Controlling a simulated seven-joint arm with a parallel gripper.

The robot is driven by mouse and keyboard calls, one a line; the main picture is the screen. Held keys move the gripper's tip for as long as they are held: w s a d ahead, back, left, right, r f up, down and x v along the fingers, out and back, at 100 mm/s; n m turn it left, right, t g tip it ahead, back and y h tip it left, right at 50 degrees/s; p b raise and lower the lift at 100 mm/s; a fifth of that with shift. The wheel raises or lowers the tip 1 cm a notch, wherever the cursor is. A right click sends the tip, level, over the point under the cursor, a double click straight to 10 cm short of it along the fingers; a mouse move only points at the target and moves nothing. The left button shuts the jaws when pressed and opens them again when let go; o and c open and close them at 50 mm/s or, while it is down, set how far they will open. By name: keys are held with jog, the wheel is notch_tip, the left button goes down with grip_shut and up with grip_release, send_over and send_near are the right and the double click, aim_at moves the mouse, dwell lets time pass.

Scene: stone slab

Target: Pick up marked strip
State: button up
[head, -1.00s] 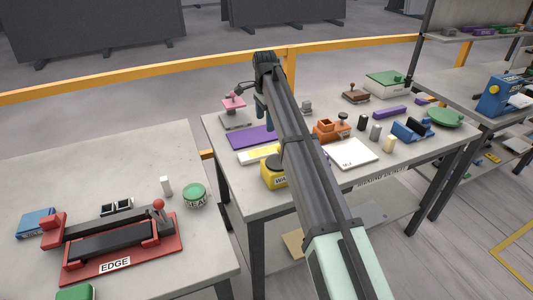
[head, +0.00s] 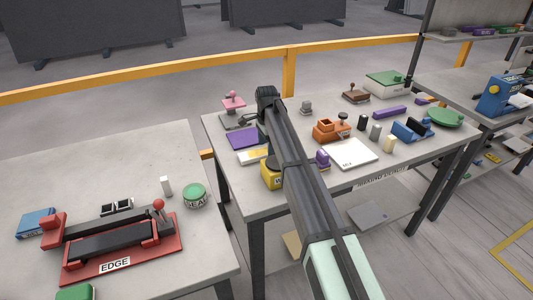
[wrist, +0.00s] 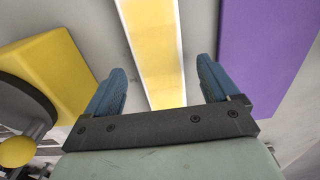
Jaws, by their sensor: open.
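The marked strip, a long yellow bar with pale edges, lies on the middle bench in the head view (head: 253,156), partly hidden by my arm. In the wrist view the strip (wrist: 152,45) runs from the top edge down between my fingers. My gripper (wrist: 160,85) is open, with one blue finger on each side of the strip. No finger visibly touches it, and the height gap is hard to judge. In the head view my arm hides most of the gripper.
A purple slab (wrist: 262,50) lies close right of the strip in the wrist view. A yellow block with a dark round top (wrist: 55,75) stands close on the left. A white plate (head: 353,153), an orange-brown fixture (head: 329,131) and several small parts stand farther right on the bench.

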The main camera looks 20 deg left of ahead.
jog(key=shift+f, duration=0.75)
jog(key=c, duration=1.5)
